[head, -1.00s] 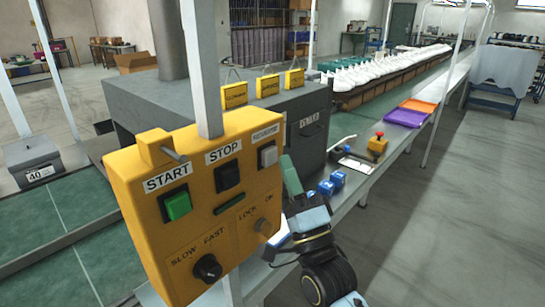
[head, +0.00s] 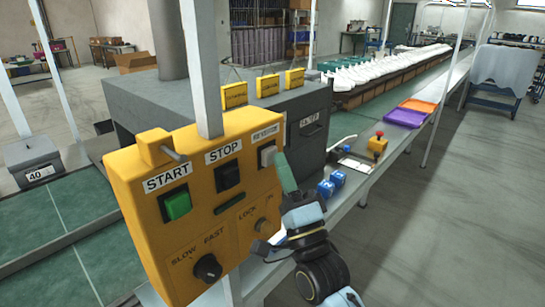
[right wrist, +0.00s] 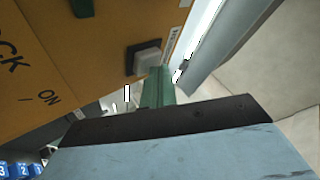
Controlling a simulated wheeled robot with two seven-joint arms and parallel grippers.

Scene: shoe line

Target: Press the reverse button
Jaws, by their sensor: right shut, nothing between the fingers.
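The yellow control box (head: 195,235) stands in the left middle of the head view. Its reverse button (head: 267,155) is a pale grey square in a dark frame at the upper right of the panel, under a label partly readable as REVERSE. In the right wrist view the reverse button (right wrist: 148,58) shows near the top centre. My right gripper (head: 285,172) is shut and empty, its green fingertips at the right edge of the button. In the right wrist view the green fingers (right wrist: 158,88) appear just beside the button; I cannot tell whether they touch. My left gripper is not in view.
The panel also has a green START button (head: 177,205), a black STOP button (head: 229,176), a speed knob (head: 207,267) and a lock switch (head: 262,225). A grey machine stands behind.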

